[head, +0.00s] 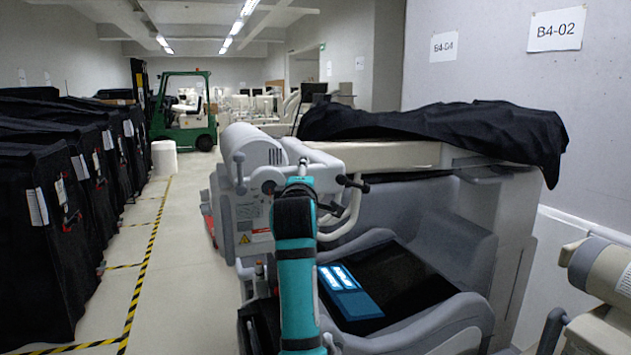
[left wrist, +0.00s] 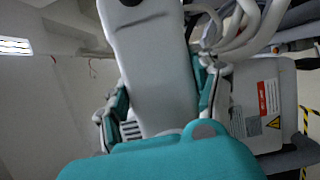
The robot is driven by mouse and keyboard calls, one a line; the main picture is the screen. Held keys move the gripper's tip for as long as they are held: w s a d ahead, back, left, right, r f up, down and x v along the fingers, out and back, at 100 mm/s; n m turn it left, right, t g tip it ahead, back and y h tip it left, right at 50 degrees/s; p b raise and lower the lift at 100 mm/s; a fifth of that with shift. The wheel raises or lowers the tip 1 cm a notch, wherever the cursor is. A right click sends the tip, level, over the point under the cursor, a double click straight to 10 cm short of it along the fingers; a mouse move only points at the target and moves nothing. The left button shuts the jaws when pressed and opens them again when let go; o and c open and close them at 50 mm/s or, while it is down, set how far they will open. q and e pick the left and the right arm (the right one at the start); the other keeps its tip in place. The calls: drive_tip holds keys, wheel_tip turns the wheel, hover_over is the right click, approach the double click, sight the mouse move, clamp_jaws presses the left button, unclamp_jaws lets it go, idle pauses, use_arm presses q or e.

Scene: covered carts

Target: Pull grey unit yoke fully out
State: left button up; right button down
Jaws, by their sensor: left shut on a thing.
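The grey unit (head: 251,222) stands in the middle of the head view, with a rounded grey head and dark knobs on top. It also shows in the left wrist view with its label plate (left wrist: 262,105). My left gripper (left wrist: 158,92) has one finger on each side of a long light grey part, which looks like the yoke (left wrist: 155,60), and is shut on it. In the head view my teal left arm reaches up in front of the unit and hides the grip. How far out the yoke is, I cannot tell. My right gripper is not in view.
Black-covered carts (head: 40,235) line the left, beside a floor with yellow-black tape (head: 146,262). A green forklift (head: 183,115) stands behind. A black cover (head: 440,125) drapes the unit at right. A blue card (head: 345,285) lies on a dark surface. A beige machine part (head: 600,275) is at lower right.

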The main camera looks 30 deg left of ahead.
use_arm(q)
drive_tip(key=shift+w+d, duration=0.1)
drive_tip(key=shift+d, duration=0.05)
drive_tip(key=o, duration=1.4)
drive_tip(key=shift+w, duration=0.1)
drive_tip(key=shift+o, duration=1.4)
drive_tip(key=shift+w+d, duration=0.2)
drive_tip(key=shift+s, duration=0.25)
drive_tip(key=v, duration=0.7)
